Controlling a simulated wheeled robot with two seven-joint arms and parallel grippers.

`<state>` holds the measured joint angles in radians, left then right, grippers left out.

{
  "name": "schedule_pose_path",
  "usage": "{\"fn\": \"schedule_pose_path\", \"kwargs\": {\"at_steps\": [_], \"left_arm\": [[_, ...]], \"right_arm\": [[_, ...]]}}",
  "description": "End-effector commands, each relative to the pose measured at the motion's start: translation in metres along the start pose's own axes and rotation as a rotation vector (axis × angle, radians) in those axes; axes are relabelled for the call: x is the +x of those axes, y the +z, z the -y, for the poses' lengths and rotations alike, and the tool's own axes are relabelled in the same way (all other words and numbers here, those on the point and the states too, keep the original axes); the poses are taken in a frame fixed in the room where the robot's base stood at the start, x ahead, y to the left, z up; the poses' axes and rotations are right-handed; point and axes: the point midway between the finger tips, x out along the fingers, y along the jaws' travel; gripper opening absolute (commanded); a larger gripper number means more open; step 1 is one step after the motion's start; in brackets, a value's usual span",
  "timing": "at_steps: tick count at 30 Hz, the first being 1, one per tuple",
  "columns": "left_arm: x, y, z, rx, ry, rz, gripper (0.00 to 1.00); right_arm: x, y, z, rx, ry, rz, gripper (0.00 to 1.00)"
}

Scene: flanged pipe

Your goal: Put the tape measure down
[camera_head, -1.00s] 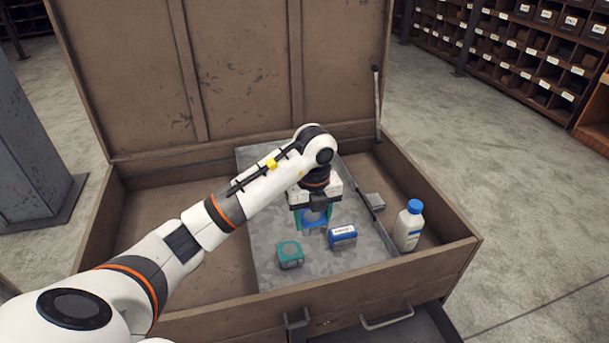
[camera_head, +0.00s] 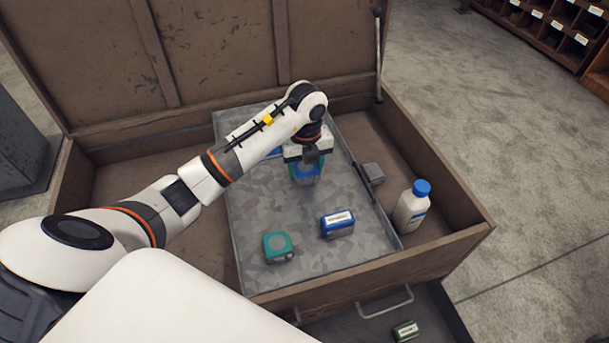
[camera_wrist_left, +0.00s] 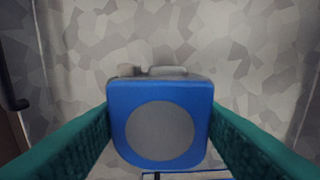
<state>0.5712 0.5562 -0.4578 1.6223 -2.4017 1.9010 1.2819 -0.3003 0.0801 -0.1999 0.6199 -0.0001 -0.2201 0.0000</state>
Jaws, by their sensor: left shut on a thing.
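A blue tape measure with a round grey face (camera_wrist_left: 160,130) is between the teal fingers of my left gripper in the wrist view. In the head view my left gripper (camera_head: 305,172) is shut on this tape measure (camera_head: 306,174), over the back middle of the grey mottled tray (camera_head: 300,215). The gripper partly hides it, and I cannot tell whether it touches the tray floor. A teal tape measure (camera_head: 278,246) sits in the front left of the tray. My right gripper is not in view.
A blue labelled box (camera_head: 338,224) stands in the tray, front right. A small grey block (camera_head: 374,173) is at the tray's right edge. A white bottle (camera_head: 411,208) stands in the wooden chest (camera_head: 420,252). A green item (camera_head: 405,330) lies in the drawer below. The tray's middle is bare.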

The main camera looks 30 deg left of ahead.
Motion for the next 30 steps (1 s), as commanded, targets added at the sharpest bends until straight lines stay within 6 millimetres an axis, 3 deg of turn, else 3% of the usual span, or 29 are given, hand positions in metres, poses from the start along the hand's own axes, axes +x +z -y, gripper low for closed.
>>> {"fn": "schedule_pose_path", "kwargs": {"at_steps": [8, 19, 20, 23, 24, 30], "left_arm": [[0.034, 0.000, 0.001, -0.002, -0.002, 0.002, 0.24], [0.040, 0.000, 0.000, -0.001, 0.000, -0.002, 0.24], [0.041, 0.000, 0.001, -0.001, -0.001, -0.001, 0.56], [0.040, 0.000, 0.000, -0.001, 0.000, -0.001, 0.72], [0.040, 0.000, 0.000, -0.001, 0.000, -0.001, 0.76], [0.040, 0.000, 0.000, -0.001, 0.000, -0.001, 0.76]], "right_arm": [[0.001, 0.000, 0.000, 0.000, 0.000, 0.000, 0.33], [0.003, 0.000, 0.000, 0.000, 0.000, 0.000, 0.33], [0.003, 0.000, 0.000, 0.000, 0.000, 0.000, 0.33], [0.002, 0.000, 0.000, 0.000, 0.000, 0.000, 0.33], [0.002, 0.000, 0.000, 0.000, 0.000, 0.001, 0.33], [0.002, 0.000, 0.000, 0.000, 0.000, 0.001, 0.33]]}}
